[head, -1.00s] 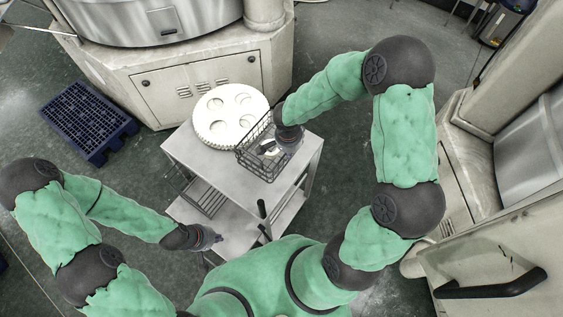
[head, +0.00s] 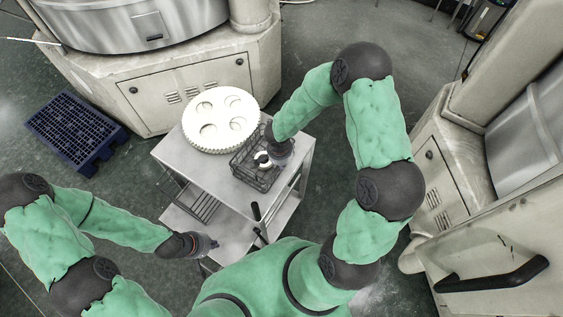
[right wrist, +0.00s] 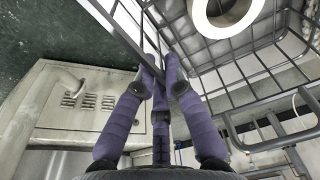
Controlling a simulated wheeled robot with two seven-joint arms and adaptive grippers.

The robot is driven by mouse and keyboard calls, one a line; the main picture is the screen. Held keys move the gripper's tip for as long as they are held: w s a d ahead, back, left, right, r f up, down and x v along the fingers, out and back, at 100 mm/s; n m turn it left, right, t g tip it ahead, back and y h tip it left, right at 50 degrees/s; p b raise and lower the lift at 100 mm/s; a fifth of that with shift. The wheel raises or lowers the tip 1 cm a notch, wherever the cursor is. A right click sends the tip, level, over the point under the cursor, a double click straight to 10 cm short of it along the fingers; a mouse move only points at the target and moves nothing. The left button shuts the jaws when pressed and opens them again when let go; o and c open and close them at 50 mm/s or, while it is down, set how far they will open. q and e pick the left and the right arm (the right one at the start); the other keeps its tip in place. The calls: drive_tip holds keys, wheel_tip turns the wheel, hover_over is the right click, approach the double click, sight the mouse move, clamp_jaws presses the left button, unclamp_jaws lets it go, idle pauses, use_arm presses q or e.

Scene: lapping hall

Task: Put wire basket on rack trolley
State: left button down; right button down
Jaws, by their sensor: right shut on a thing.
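The wire basket (head: 240,170) is a dark mesh box with a white ring (right wrist: 225,15) in it. It is over the near right part of the trolley's pale top (head: 190,160); I cannot tell for sure whether its base touches. My right gripper (head: 268,155) is at the basket's far right side. In the right wrist view its purple fingers (right wrist: 160,75) are closed together on the basket's wire wall (right wrist: 200,72). My left gripper (head: 214,244) is away from the basket, over the trolley's lower shelf, too small to read.
A white round plate with several round recesses (head: 222,118) lies on the trolley top behind the basket. A blue pallet (head: 75,130) lies on the floor at left. Machine cabinets stand behind (head: 160,95) and at right (head: 435,175).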

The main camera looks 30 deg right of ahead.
drive_tip(key=shift+w+f, duration=0.1)
drive_tip(key=c, duration=1.3)
unclamp_jaws()
drive_tip(key=shift+r, duration=0.35)
drive_tip(key=r, duration=0.3)
drive_tip(key=r+p, duration=0.1)
drive_tip(key=r, duration=0.3)
drive_tip(key=s+a+r, duration=0.1)
drive_tip(key=r, duration=0.3)
drive_tip(key=shift+r+p, duration=0.25)
drive_tip(key=shift+p, duration=0.15)
